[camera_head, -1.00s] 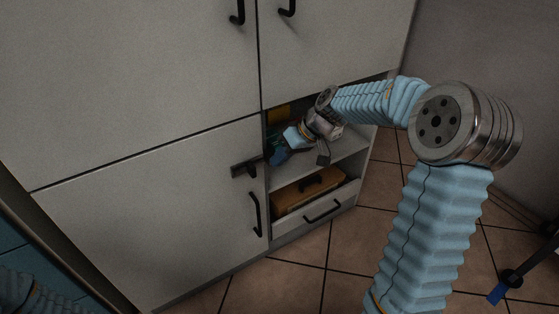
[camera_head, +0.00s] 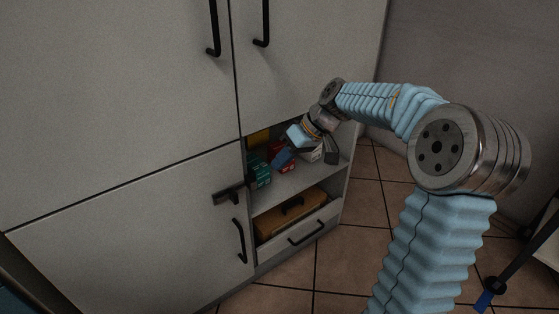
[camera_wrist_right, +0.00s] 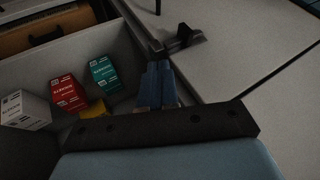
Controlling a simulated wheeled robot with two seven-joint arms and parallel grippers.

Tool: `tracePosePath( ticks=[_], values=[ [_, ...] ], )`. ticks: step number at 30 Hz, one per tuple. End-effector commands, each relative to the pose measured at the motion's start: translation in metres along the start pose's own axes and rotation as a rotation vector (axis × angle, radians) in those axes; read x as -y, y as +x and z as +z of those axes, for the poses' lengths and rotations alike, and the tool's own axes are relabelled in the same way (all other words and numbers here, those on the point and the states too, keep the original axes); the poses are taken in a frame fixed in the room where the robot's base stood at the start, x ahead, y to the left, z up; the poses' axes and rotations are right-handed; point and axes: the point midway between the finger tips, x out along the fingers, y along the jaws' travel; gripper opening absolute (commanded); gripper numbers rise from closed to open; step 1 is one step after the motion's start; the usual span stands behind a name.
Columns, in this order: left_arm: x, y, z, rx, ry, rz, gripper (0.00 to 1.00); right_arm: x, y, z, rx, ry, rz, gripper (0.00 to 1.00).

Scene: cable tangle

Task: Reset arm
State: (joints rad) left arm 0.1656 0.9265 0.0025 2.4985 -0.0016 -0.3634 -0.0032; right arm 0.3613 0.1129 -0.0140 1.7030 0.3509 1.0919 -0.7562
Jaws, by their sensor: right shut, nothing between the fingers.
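My right gripper (camera_head: 278,160) has blue fingers, closed together and empty. It is in front of the open shelf of the white cabinet (camera_head: 120,80), with my arm reaching in from the right. In the right wrist view, the gripper (camera_wrist_right: 158,84) points toward a dark latch-like fitting (camera_wrist_right: 178,40) on the cabinet front, with a gap that I cannot judge. My left gripper is not in view.
The shelf holds teal (camera_wrist_right: 104,75), red (camera_wrist_right: 68,93), white (camera_wrist_right: 25,110) and yellow (camera_wrist_right: 93,109) boxes.

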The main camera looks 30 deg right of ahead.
Motion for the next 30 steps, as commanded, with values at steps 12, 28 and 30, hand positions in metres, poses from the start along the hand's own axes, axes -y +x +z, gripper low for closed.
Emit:
tracePosePath(
  ticks=[12, 28, 30],
  values=[
    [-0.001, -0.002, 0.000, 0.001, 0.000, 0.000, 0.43, -0.008, 0.041, 0.009, 0.039, 0.054, 0.012, 0.00],
    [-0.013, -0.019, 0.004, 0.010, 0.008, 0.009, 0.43, 0.046, 0.334, 0.251, 0.293, 0.353, 0.191, 0.00],
    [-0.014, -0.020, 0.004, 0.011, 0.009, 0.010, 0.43, 0.061, 0.342, 0.278, 0.298, 0.369, 0.189, 0.00]
  ],
)
